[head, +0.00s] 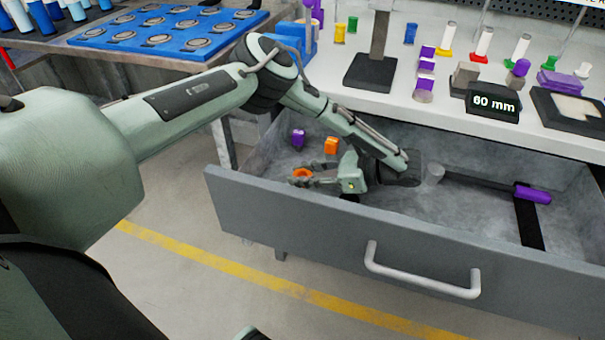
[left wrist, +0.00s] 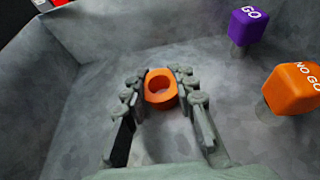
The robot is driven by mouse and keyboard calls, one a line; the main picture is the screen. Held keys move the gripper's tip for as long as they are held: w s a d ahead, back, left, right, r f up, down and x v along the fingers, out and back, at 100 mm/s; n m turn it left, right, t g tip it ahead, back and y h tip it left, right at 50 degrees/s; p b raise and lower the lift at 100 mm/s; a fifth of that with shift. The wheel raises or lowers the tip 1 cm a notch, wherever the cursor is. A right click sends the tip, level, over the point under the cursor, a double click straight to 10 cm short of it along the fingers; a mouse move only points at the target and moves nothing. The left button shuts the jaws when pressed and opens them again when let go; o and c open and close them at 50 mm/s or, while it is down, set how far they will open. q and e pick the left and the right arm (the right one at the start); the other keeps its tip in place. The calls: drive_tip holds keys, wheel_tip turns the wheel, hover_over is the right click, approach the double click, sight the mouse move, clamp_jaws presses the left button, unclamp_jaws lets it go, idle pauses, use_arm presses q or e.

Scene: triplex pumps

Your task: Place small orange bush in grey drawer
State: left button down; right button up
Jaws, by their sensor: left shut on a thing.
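The small orange bush (head: 301,174) is a short ring with a round hole. In the left wrist view the bush (left wrist: 161,89) sits between the fingertips of my left gripper (left wrist: 161,92). My left gripper (head: 312,178) is shut on it, inside the open grey drawer (head: 330,236), near the drawer's left end. The bush is low over the drawer floor; I cannot tell if it touches the floor. My right gripper is not in view.
In the drawer, a purple GO block (left wrist: 249,25) and an orange NO GO block (left wrist: 293,88) lie close by. A purple-handled gauge (head: 533,194) lies at the right. The bench top (head: 400,100) with several gauges overhangs the drawer's back.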

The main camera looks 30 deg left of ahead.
use_arm(q)
drive_tip(key=c, duration=1.2)
unclamp_jaws()
drive_tip(key=shift+r, duration=0.1)
drive_tip(key=v, duration=1.2)
